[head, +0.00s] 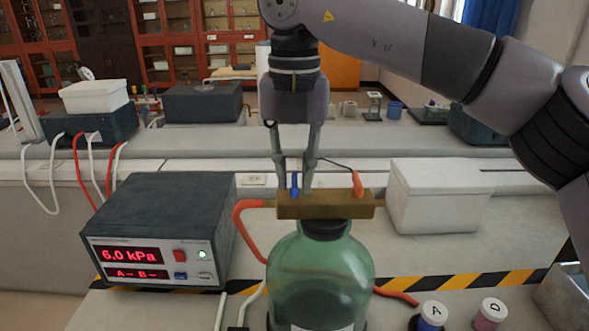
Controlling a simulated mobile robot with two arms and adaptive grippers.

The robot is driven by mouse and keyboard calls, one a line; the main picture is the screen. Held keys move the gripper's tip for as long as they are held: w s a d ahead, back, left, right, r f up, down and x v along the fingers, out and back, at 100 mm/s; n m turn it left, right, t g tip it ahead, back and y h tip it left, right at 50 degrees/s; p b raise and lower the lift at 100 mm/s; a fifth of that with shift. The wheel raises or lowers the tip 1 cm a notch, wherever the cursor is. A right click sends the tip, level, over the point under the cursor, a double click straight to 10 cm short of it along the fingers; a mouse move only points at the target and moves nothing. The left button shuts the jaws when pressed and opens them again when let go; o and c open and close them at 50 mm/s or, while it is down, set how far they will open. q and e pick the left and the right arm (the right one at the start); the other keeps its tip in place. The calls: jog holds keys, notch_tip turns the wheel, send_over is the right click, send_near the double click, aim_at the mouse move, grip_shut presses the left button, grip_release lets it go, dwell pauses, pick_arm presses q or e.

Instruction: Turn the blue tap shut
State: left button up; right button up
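The blue tap (294,184) stands upright on the left part of a brown block (330,209) on top of a green glass bottle (320,268). My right gripper (295,186) comes down from above, with its two fingers apart. In the picture the blue tap lies between the fingertips, with a gap on each side; I see no contact. The fingertips end at the block's top edge, and I cannot tell whether they are level with the tap or behind it. An orange-red tap (358,184) stands slightly tilted on the block's right part. My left gripper is not in view.
A dark meter box (160,215) reading 6.0 kPa stands left of the bottle. A red hose (244,232) runs from the block's left end. A white box (438,196) is at right. Two small jars, A (430,315) and D (490,312), stand at front right.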

aim_at(295, 179)
jog(key=shift+o, duration=0.8)
jog(key=shift+r, duration=0.15)
notch_tip(295, 179, up, 12)
